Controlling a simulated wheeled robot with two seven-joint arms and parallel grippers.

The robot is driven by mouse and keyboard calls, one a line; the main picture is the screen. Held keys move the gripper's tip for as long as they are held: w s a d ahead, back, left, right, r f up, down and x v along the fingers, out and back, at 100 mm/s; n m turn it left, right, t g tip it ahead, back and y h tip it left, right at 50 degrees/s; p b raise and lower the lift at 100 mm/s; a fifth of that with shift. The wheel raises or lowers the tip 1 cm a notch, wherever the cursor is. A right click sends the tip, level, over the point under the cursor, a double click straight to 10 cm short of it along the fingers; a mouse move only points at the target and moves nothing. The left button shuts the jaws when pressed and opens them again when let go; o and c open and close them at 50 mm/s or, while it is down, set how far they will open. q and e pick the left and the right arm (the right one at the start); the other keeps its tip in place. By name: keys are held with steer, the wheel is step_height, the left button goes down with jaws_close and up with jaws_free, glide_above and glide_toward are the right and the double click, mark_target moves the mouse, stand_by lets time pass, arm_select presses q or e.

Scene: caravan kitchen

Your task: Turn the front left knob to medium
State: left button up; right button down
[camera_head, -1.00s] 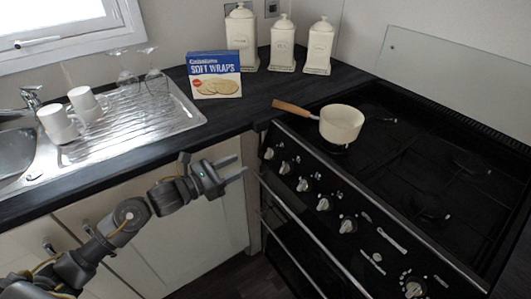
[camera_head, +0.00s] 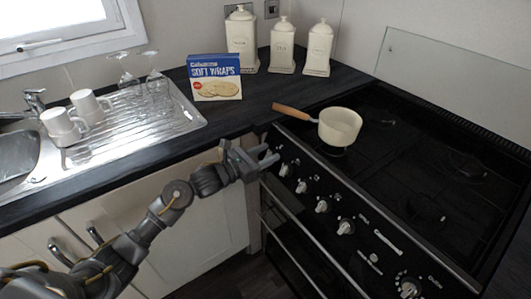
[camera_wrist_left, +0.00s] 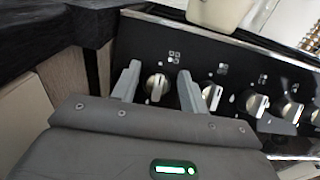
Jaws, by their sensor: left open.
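The hob's front panel carries a row of pale metal knobs. The leftmost knob (camera_wrist_left: 157,86) stands between the two fingers of my left gripper (camera_wrist_left: 158,74) in the left wrist view. Gaps show on both sides of it, and I cannot tell how deep the fingers reach. Small burner symbols above the knobs are too blurred to read. My right gripper is not in view.
A cream saucepan (camera_head: 340,126) sits on the black hob, its wooden handle (camera_head: 294,112) reaching left over the edge. A wraps box (camera_head: 215,78) and cream canisters (camera_head: 282,45) stand on the counter. An oven rail (camera_head: 292,233) runs below the knobs.

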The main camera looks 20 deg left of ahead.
arm_select(q)
jaws_close()
stand_by(0.3)
steer(key=shift+f, duration=0.1)
